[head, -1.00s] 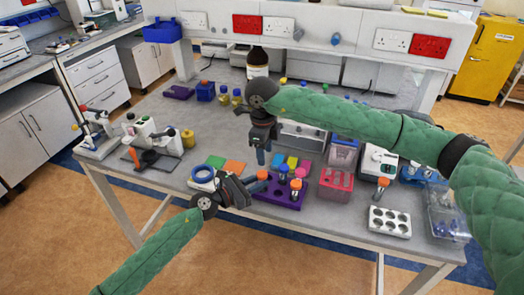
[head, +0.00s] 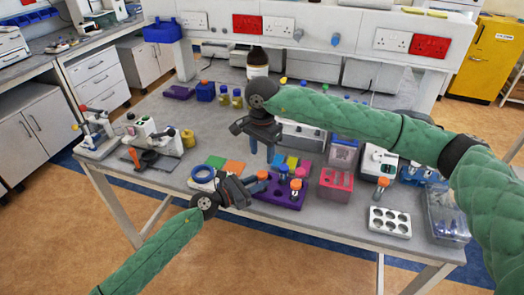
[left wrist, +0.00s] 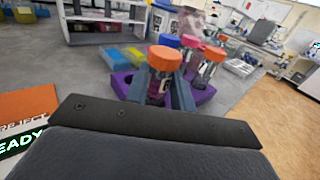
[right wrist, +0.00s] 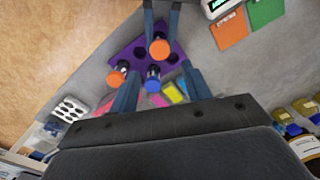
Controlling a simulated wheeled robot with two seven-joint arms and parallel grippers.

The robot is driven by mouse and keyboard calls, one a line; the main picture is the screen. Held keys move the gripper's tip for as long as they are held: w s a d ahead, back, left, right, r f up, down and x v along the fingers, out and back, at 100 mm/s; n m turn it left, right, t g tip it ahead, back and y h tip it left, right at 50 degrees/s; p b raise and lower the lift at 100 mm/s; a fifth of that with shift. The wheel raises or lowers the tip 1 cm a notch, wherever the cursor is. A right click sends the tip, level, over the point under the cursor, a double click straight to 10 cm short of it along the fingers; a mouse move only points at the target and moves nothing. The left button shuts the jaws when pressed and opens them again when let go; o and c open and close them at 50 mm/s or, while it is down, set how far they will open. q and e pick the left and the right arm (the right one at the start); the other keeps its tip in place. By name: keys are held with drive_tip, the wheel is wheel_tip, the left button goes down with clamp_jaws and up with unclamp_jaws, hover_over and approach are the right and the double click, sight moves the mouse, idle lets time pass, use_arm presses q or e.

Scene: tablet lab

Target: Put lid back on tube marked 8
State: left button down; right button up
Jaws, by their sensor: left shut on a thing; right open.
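A purple rack (head: 272,197) on the bench holds several capped tubes. My left gripper (head: 259,182) is shut on an orange-capped tube (left wrist: 158,85) at the rack; its fingers sit on both sides of the tube below the cap. My right gripper (head: 262,150) is open and empty, pointing down above the rack's back side. In the right wrist view the blue cap (right wrist: 152,79) shows between its fingers, below them. No number is readable on any tube.
Coloured mats (head: 234,166) lie left of the rack. A pink box (head: 336,184) stands close on its right, with a white holed block (head: 389,222) further right. A brown bottle (head: 258,62) stands behind.

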sight(262, 173)
drive_tip(key=shift+f, duration=0.1)
idle(0.4)
drive_tip(key=shift+f, duration=3.9)
drive_tip(key=c, duration=1)
